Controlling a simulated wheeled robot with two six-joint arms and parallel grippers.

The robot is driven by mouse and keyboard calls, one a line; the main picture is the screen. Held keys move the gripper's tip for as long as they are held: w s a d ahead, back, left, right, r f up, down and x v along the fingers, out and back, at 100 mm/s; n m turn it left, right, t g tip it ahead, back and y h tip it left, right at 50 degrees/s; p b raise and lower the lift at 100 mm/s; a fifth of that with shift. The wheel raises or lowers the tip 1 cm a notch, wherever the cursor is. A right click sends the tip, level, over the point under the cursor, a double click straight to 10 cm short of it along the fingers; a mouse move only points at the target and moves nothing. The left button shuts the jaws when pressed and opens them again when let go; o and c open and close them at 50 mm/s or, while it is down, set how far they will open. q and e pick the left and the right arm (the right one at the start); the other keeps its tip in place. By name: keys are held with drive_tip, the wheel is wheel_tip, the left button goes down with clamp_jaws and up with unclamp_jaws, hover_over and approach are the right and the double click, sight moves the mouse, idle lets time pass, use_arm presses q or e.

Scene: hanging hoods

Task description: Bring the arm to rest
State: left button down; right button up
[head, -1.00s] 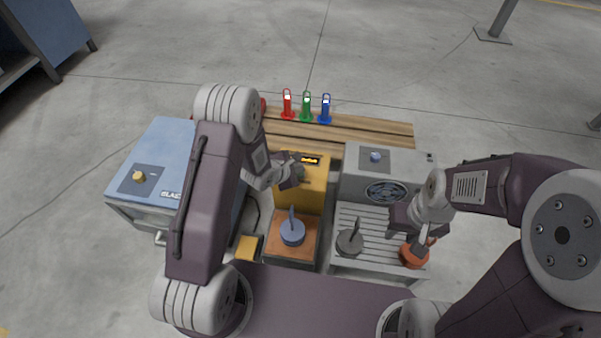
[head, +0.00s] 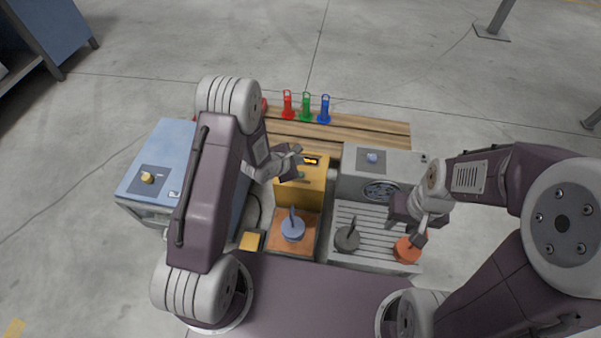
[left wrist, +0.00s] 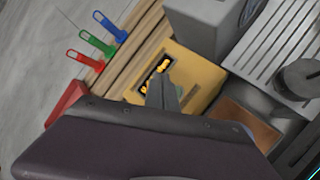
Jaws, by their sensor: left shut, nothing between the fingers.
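My left arm reaches in from the left in the head view. Its gripper (head: 297,151) is shut and empty, above the yellow box (head: 312,188) with a lit display. In the left wrist view the closed fingers (left wrist: 162,92) show in front of that display. My right gripper (head: 419,238) is low at the right, close to an orange weight (head: 406,251) on the grey machine. Whether its fingers touch the weight or are open cannot be made out.
A blue weight (head: 292,230) is on the brown plate and a dark weight (head: 347,238) on the grey machine's slatted top (head: 375,222). Red (head: 288,106), green (head: 306,107) and blue (head: 325,109) hooked pieces stand on the wooden slats (head: 375,128). A blue box (head: 160,160) stands left.

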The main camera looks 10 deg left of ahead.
use_arm(q)
drive_tip(key=shift+r, duration=0.15)
idle(0.3)
drive_tip(key=w+a+r+t+p, duration=0.1)
drive_tip(key=w+r+t+p, duration=0.2)
drive_tip(key=r, duration=1.5)
drive_tip(key=s+a+r+m+g+y+p, duration=0.2)
drive_tip(key=s+a+r+m+y, duration=0.15)
drive_tip(key=s+r+m, duration=0.2)
drive_tip(key=s+a+f+m+g+p, duration=0.15)
drive_tip(key=s+m+g, duration=0.25)
drive_tip(key=s+m, duration=0.5)
drive_tip(key=s+a+f+m+g, duration=0.1)
drive_tip(key=s+f+m+g, duration=0.25)
drive_tip(key=s+m, duration=0.65)
wheel_tip(320, 180, up, 37)
drive_tip(key=s+n+p, duration=0.1)
drive_tip(key=n+p, duration=0.1)
drive_tip(key=p, duration=3.4)
drive_tip(key=shift+s+d+g+p, duration=0.2)
drive_tip(key=shift+s+g+p, duration=0.15)
drive_tip(key=shift+s, duration=0.05)
